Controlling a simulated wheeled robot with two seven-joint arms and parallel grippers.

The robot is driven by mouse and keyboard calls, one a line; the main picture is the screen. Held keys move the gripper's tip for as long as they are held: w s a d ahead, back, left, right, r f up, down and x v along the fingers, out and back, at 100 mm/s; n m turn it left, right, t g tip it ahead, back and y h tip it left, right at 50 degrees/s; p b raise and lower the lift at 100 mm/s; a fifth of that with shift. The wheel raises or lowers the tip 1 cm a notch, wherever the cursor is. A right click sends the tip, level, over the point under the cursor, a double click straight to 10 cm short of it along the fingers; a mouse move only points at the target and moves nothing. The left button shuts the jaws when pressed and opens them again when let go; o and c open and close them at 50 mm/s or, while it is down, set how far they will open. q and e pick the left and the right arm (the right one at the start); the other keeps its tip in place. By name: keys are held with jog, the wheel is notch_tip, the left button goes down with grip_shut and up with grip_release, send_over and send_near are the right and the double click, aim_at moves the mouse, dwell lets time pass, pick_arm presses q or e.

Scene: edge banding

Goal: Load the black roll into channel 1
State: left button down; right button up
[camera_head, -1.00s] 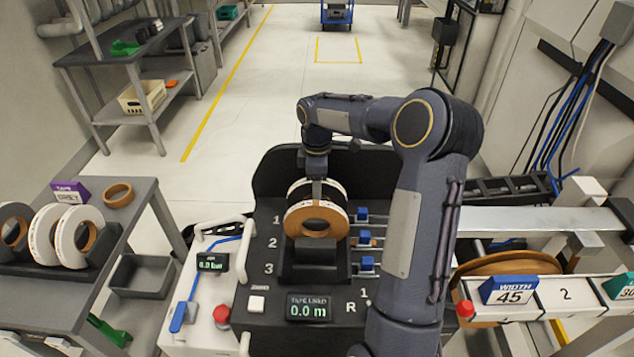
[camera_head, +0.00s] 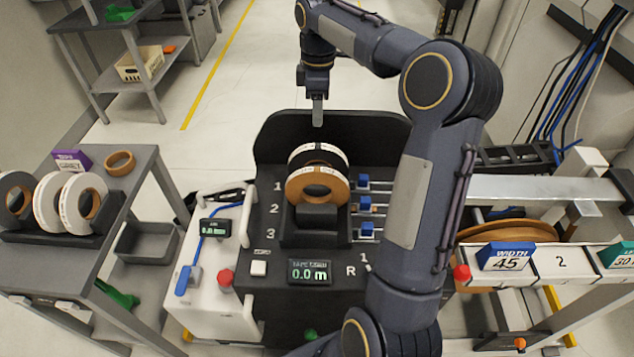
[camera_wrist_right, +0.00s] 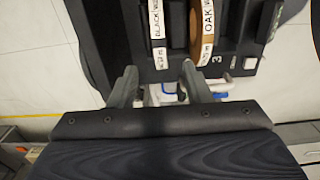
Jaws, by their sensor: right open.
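The black roll (camera_head: 322,151) stands upright at the back of the machine's black holder, roughly in line with the number 1 (camera_head: 277,187); its seat is hidden. It has a white label band, reading BLACK in the right wrist view (camera_wrist_right: 157,22). My right gripper (camera_head: 317,122) is raised behind and above the black roll, apart from it. In the right wrist view its two fingers (camera_wrist_right: 158,78) are spread with nothing between them. An oak roll (camera_head: 317,173) stands just in front of the black roll. My left gripper is out of view.
Blue-knobbed slides (camera_head: 364,182) line the holder's right side. A display (camera_head: 310,271) reads 0.0 m. A cart at left holds several white and grey rolls (camera_head: 80,205), a purple TAPE sign (camera_head: 72,160) and a brown ring (camera_head: 119,162). A rail (camera_head: 530,188) lies at right.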

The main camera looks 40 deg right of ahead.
jog(key=s+a+r+m+t+y, duration=0.1)
jog(key=s+a+m+t, duration=0.15)
jog(key=s+a, duration=0.4)
jog(key=s+a+r+m+t, duration=0.1)
jog(key=s+a+r+m, duration=0.15)
jog(key=s+a, duration=0.35)
jog(key=s+a+f+m+t+y, duration=0.1)
jog(key=s+a+f+m, duration=0.2)
jog(key=s, duration=0.3)
jog(key=s+a+f+m+t+y, duration=0.1)
jog(key=s+a+f+m, duration=0.2)
jog(key=s+a+f, duration=0.2)
jog(key=shift+s+m+y, duration=0.4)
jog(key=shift+s, duration=0.55)
